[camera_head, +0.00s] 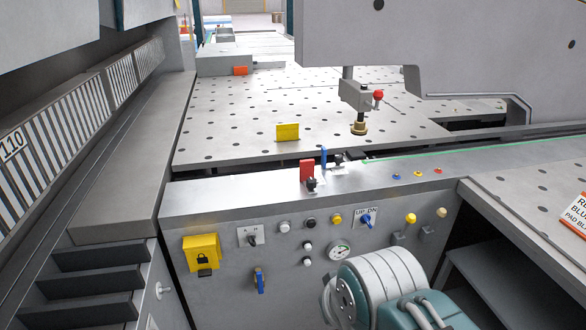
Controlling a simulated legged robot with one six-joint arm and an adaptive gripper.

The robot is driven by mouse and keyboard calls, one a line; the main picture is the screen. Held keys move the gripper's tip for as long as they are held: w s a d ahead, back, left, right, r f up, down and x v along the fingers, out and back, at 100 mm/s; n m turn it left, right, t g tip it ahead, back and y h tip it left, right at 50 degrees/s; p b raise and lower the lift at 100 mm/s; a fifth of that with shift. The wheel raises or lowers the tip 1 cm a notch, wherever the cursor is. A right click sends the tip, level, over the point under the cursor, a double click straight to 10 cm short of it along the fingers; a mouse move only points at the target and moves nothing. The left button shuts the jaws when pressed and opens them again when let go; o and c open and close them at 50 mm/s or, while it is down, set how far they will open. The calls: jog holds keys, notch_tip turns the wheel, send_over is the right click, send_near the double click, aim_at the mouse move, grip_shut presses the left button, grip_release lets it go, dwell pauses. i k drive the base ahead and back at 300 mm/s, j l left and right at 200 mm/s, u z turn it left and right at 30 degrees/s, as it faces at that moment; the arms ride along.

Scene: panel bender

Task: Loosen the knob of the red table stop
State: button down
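The red table stop (306,170) stands upright on the metal ledge at the front of the perforated table. Its black knob (311,184) is on the near side, at its lower right. A blue stop (323,157) with its own black knob (337,159) stands just behind and to the right. A grey and teal rounded part (385,285), likely a link of my own arm, fills the lower middle of the view, below the red stop and apart from it. My gripper's fingers do not show.
The front panel below the ledge carries a yellow lock box (201,252), a gauge (340,250), a blue UP/DN switch (367,222) and several buttons. A yellow block (287,132) stands on the perforated table (230,125). A red-knobbed clamp (358,100) hangs above it.

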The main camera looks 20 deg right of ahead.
aim_at(311, 182)
jog(key=i+l+z, duration=0.1)
jog(key=i+l, duration=0.15)
jog(key=i, duration=0.25)
jog(key=i+l, duration=0.25)
jog(key=i, duration=0.25)
jog(key=l+z, duration=0.05)
